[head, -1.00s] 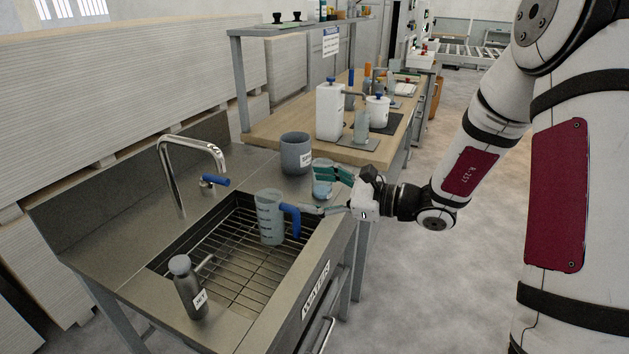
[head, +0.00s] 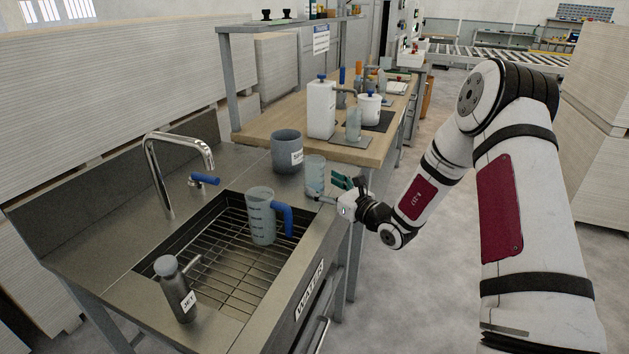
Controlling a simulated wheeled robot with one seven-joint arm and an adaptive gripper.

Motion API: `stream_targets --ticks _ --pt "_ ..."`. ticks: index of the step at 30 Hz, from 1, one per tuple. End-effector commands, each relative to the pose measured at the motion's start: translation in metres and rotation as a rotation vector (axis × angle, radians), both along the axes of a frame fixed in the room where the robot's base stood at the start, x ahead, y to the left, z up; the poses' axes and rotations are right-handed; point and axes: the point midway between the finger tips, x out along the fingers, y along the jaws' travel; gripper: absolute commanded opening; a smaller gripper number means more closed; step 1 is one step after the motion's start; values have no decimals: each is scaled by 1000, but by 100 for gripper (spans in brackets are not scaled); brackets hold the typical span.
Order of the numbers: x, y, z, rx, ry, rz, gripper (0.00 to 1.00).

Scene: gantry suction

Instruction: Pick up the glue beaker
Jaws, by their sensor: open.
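A clear beaker (head: 315,172) with a little bluish content at its bottom stands upright on the steel counter, between the sink and the wooden bench. I see no readable label on it, so I cannot be sure it is the glue beaker. My gripper (head: 331,190) is open just to its right, over the counter's front edge. Its teal fingers point left toward the beaker. Nothing shows held between them; whether a finger touches the beaker I cannot tell. Another clear vessel (head: 353,124) stands on a flat plate on the wooden bench.
A graduated jug (head: 260,215) with a blue handle stands on the sink's wire rack (head: 215,262). A grey labelled pot (head: 285,150) stands behind the beaker. A dark bottle (head: 175,290) stands at the front left, and a faucet (head: 160,170) arches over the sink. The aisle floor on the right is clear.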

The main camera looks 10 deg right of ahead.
Motion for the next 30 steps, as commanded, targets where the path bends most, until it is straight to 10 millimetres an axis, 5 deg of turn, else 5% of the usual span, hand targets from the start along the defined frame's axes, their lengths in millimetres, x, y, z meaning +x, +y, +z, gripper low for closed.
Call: stream_targets --ticks 15,23,30 --pt "50 19 -2 0 -1 2 70" --pt "53 20 -2 0 0 1 70" --pt "53 20 -2 0 0 1 20"
